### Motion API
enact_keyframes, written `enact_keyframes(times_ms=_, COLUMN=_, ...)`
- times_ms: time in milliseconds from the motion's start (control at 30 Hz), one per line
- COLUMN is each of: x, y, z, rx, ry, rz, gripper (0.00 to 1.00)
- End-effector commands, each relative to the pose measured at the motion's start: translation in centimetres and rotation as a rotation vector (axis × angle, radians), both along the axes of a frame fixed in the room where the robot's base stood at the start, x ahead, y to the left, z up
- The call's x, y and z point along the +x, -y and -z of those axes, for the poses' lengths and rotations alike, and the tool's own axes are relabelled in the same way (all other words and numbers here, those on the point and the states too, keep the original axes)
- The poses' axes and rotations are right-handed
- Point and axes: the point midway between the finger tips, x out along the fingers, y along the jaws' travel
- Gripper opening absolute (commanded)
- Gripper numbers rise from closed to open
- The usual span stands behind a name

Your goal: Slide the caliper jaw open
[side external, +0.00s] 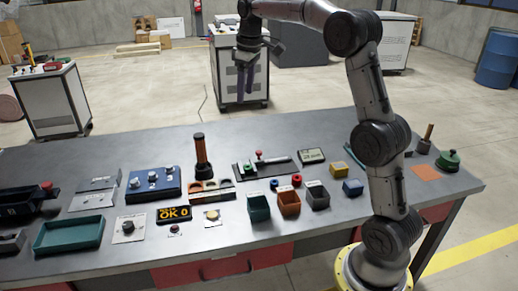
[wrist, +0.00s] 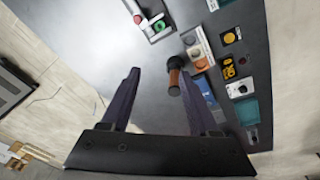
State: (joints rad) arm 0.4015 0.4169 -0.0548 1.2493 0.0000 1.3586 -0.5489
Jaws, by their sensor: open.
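What looks like the caliper (side external: 275,168) lies on the far middle of the grey bench, a dark base with a pale bar and a red and a green knob. A small display (side external: 311,156) stands at its right end. In the wrist view the caliper (wrist: 158,36) is at the top, partly cut off by the frame edge, with its green and red parts showing. My gripper (side external: 245,92) is open and empty, high above the bench's far side and well apart from the caliper. Its two dark fingers (wrist: 160,73) point toward the bench in the wrist view. The jaw gap is too small to tell.
A tall black and orange cylinder (side external: 202,152) stands upright left of the caliper, near a holed block (side external: 211,190). Open bins (side external: 288,203) with red and blue rings behind them sit in front. A blue knob box (side external: 153,184) is further left.

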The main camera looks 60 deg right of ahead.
Motion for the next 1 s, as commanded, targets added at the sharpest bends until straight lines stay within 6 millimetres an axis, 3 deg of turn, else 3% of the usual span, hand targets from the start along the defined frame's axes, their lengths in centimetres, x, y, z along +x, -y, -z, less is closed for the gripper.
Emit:
enact_keyframes(times_ms=33, x=0.9, y=2.0, z=2.0, rx=0.012, ry=-0.028, rz=0.026, gripper=0.61)
enact_keyframes(times_ms=100, x=1.7, y=4.2, z=4.4, rx=0.026, ry=-0.056, rz=0.06, gripper=0.61)
enact_keyframes(times_ms=300, x=1.6, y=8.2, z=10.2, rx=0.066, ry=-0.133, rz=0.124, gripper=0.61)
enact_keyframes(times_ms=567, x=1.0, y=9.2, z=12.8, rx=0.081, ry=-0.155, rz=0.148, gripper=0.61)
enact_keyframes(times_ms=1000, x=0.9, y=9.1, z=21.0, rx=0.08, ry=-0.157, rz=0.147, gripper=0.61)
